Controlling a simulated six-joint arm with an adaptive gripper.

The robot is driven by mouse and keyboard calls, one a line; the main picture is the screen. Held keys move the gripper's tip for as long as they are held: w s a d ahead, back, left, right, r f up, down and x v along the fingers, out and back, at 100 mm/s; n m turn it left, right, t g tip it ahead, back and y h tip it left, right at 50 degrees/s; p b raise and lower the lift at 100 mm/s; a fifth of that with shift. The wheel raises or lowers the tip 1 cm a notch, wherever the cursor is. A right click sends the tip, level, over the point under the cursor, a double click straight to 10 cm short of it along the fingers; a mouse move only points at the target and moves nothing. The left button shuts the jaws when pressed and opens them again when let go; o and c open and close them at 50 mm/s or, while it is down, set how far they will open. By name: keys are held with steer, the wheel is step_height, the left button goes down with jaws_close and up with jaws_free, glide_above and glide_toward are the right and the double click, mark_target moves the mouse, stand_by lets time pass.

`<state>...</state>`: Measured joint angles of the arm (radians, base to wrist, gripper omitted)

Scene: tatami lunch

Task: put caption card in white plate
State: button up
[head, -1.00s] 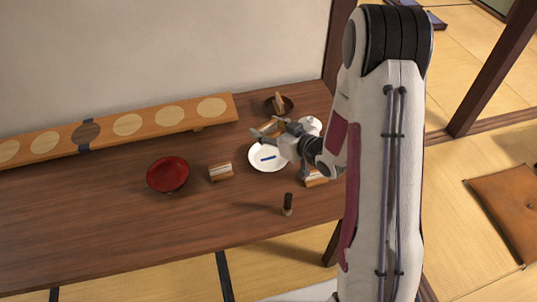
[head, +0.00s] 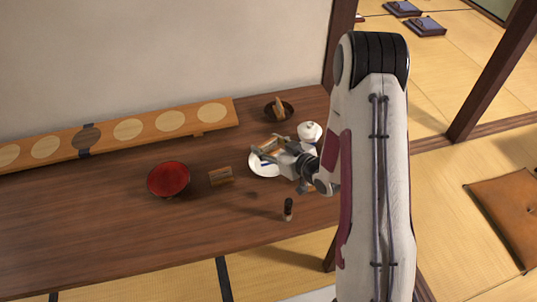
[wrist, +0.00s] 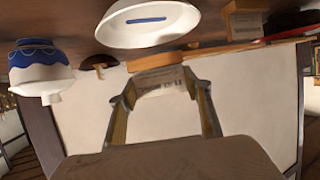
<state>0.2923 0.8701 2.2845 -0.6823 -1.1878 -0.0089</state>
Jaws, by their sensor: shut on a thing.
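The white plate (head: 258,172) lies on the table, partly behind my gripper in the head view. It also shows in the wrist view (wrist: 110,32), with a blue bar across its middle. My gripper (head: 264,151) is over the plate's far side in the head view. In the wrist view its two fingers are shut on the caption card (wrist: 161,84), a small pale piece with dark print. The card appears apart from the plate. Its lower edge and height above the table are hard to judge.
A white lidded pot (head: 310,132) stands right of the plate, and a dark bowl (head: 288,108) behind. A small wooden block (head: 221,177) and a red bowl (head: 168,179) are left. A small dark bottle (head: 288,209) stands in front. The table's left front is clear.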

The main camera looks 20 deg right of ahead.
steer(key=shift+f, duration=0.25)
steer(key=shift+f, duration=2.05)
steer(key=shift+f, duration=0.1)
steer(key=o, duration=1)
steer(key=shift+c, duration=0.2)
steer(key=v, duration=1.2)
